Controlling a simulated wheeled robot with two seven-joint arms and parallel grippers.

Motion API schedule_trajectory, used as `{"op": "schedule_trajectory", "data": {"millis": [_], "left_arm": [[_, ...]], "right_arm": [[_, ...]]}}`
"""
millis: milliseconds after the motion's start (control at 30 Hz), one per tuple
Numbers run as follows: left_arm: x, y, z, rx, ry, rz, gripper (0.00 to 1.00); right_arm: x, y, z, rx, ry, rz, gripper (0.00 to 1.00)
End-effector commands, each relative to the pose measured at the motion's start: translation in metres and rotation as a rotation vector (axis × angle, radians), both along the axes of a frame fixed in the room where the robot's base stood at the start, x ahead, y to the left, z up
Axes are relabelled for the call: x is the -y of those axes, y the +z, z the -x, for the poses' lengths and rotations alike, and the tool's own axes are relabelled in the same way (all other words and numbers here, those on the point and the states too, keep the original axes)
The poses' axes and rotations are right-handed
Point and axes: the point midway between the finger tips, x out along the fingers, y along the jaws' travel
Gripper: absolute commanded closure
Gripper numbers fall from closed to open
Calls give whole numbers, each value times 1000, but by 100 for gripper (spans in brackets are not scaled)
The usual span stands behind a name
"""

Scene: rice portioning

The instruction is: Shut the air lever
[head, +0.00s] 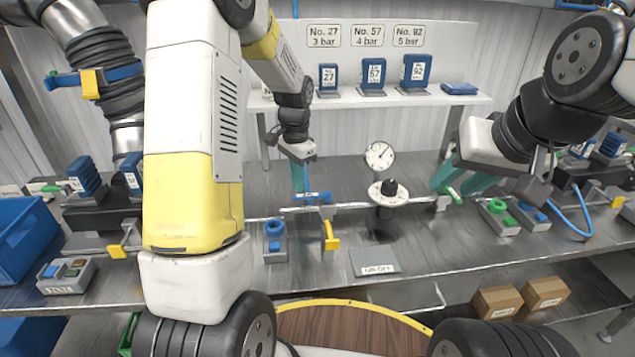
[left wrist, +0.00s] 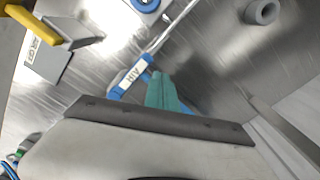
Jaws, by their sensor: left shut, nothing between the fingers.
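The air lever is a blue handle (head: 313,197) on the thin pipe along the bench. In the left wrist view the blue lever (left wrist: 132,76) carries a white AIR label. My left gripper (head: 298,178) points down at the lever, its teal fingers closed together and empty. In the left wrist view its fingertips (left wrist: 163,92) are right beside the lever; I cannot tell whether they touch. My right gripper (head: 461,183) has its teal fingers apart, well to the right, near a green lever (head: 454,195).
A yellow lever (head: 330,235) hangs from the pipe nearby. A blue ring on a grey block (head: 274,240), a round gauge (head: 380,156) and a grey AIR OFF plate (head: 375,260) stand close. The bench behind the pipe is mostly clear.

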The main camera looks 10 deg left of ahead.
Motion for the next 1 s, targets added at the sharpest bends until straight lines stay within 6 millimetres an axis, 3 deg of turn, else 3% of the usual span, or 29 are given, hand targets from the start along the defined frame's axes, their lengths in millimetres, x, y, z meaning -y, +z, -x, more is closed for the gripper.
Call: {"op": "schedule_trajectory", "data": {"millis": [367, 700, 1000], "left_arm": [[0, 0, 1, 0, 0, 0, 100], [6, 0, 21, 0, -1, 0, 100], [6, 0, 22, 0, 0, 0, 100]], "right_arm": [[0, 0, 0, 0, 0, 0, 64], [0, 0, 0, 0, 0, 0, 64], [0, 0, 0, 0, 0, 0, 64]]}}
